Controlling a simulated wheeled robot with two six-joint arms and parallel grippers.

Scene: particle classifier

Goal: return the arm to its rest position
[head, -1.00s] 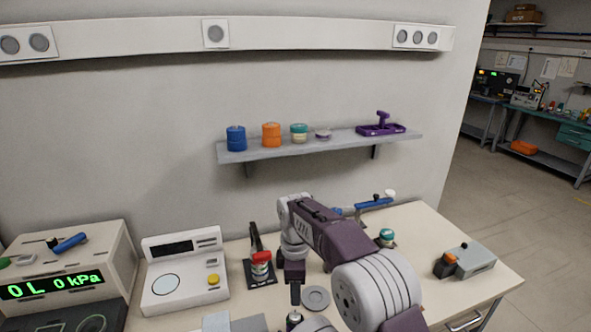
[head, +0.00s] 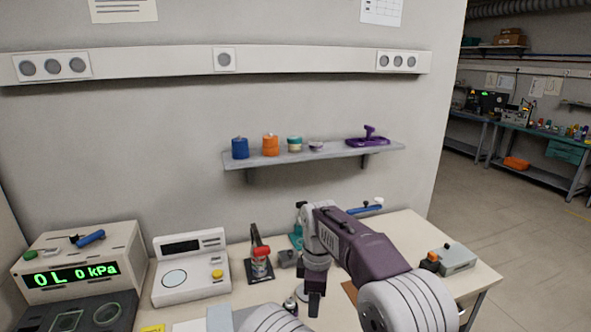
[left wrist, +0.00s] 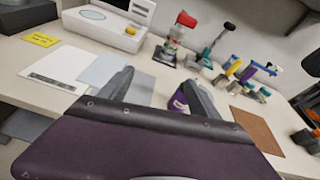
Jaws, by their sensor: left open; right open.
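My right arm, purple and grey, reaches in from the bottom right of the head view over the workbench (head: 245,296). Its right gripper (head: 315,302) points down above the bench, with its dark fingers seen nearly edge-on; nothing shows held in it. My left gripper (left wrist: 158,92) shows in the left wrist view with its two dark fingers spread wide. A purple object shows between and behind them near the right finger, apparently on the bench. The left gripper cannot be made out in the head view.
A pressure display box (head: 80,265) and a white scale-like device (head: 190,268) stand left. A red-topped stand (head: 260,262) is behind my right gripper. A grey box (head: 457,259) sits near the right edge. The wall shelf (head: 310,153) holds jars and a purple tray.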

